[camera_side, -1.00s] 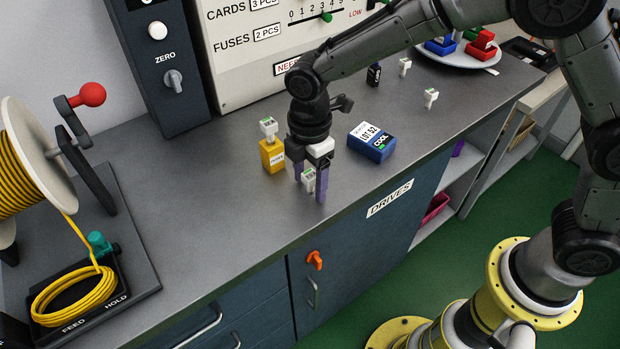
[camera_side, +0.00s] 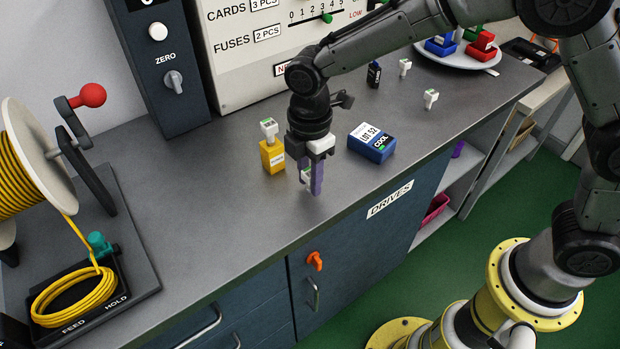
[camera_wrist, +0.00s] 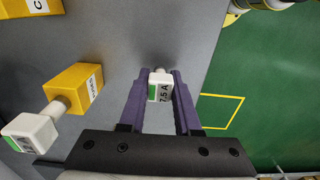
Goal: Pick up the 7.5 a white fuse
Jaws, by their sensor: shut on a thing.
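The white 7.5 A fuse (camera_wrist: 159,88) has a green stripe and sits between the two purple fingers of my gripper (camera_wrist: 159,75) in the wrist view. The fingers are shut on it from both sides. In the side view, my gripper (camera_side: 311,182) points down near the counter's front part, and the fuse is mostly hidden by the near finger. I cannot tell whether the fuse still touches the counter.
A yellow block (camera_side: 272,156) with another white fuse (camera_side: 268,127) on it stands just left of my gripper. More white pieces (camera_side: 431,98) stand further right.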

